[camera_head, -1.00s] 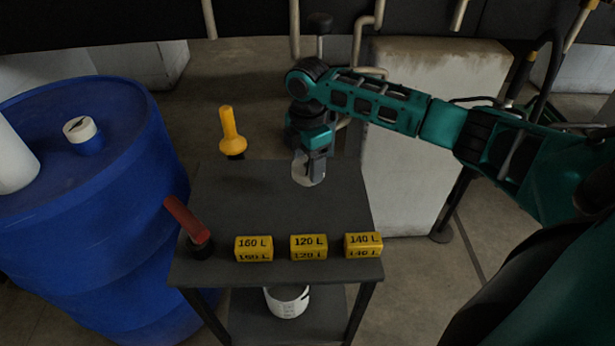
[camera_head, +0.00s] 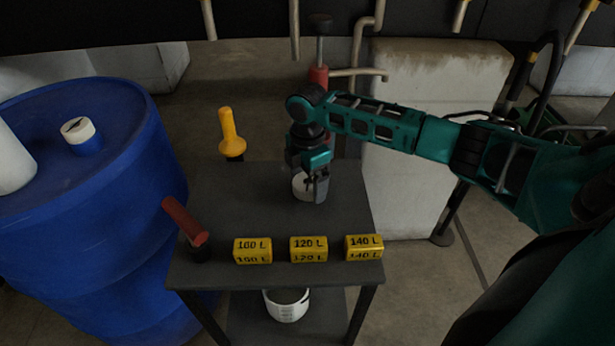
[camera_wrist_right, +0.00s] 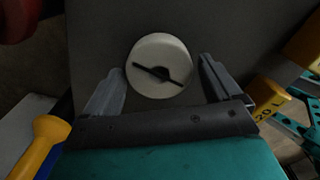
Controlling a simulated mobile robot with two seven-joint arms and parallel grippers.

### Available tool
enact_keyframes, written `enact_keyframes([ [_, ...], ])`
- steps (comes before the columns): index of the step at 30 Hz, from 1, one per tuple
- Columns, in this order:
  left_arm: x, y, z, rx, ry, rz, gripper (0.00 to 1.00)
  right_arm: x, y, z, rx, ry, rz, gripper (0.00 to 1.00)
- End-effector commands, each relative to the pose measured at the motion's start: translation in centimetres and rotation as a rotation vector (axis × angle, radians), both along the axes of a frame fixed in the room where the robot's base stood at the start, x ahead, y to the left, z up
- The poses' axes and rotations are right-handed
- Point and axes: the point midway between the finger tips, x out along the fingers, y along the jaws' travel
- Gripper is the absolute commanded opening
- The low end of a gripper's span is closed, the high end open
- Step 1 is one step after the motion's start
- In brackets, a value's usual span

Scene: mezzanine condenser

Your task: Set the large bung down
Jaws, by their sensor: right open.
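The large bung is a white round plug (camera_head: 300,187) at the grey table top (camera_head: 240,205), towards its back right. In the right wrist view the bung (camera_wrist_right: 176,54) shows its round face with a dark slot across it. My right gripper (camera_head: 315,190) is over it, pointing down. The gripper hides part of the bung in the head view. My left gripper is not in view.
Yellow blocks marked 160 L (camera_head: 252,250), 120 L (camera_head: 308,249) and 140 L (camera_head: 363,247) line the front edge. A red-handled tool (camera_head: 186,222) stands front left, a yellow-handled one (camera_head: 230,133) back left. A blue drum (camera_head: 80,210) stands left; a white bucket (camera_head: 287,306) is below.

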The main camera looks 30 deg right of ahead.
Motion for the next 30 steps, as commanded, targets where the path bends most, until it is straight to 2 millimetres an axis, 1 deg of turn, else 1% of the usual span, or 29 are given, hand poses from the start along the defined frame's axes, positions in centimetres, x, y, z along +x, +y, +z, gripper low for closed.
enact_keyframes([
  [5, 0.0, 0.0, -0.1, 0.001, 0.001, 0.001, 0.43, 0.0, 0.0, 0.1, 0.0, -0.001, 0.0, 0.91],
  [8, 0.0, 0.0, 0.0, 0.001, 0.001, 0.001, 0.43, 0.0, 0.0, 0.7, 0.0, -0.001, -0.001, 0.91],
  [11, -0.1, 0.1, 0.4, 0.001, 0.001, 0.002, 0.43, 0.1, 0.0, 2.2, 0.0, -0.004, -0.001, 0.91],
  [15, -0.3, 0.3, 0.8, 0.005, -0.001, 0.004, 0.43, 0.1, 0.0, 5.3, 0.0, -0.004, 0.001, 0.91],
  [21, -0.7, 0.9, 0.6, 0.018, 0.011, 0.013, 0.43, 0.1, 0.0, 9.4, 0.0, -0.003, -0.001, 0.91],
  [25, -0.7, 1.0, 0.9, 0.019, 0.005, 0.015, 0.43, 0.1, 0.0, 11.2, 0.001, -0.001, -0.001, 0.91],
  [27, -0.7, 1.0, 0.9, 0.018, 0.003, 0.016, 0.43, 0.1, 0.0, 11.8, 0.001, -0.002, -0.001, 0.91],
  [30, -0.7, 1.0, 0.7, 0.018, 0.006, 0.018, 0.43, 0.0, 0.0, 12.3, 0.0, 0.0, -0.001, 0.91],
])
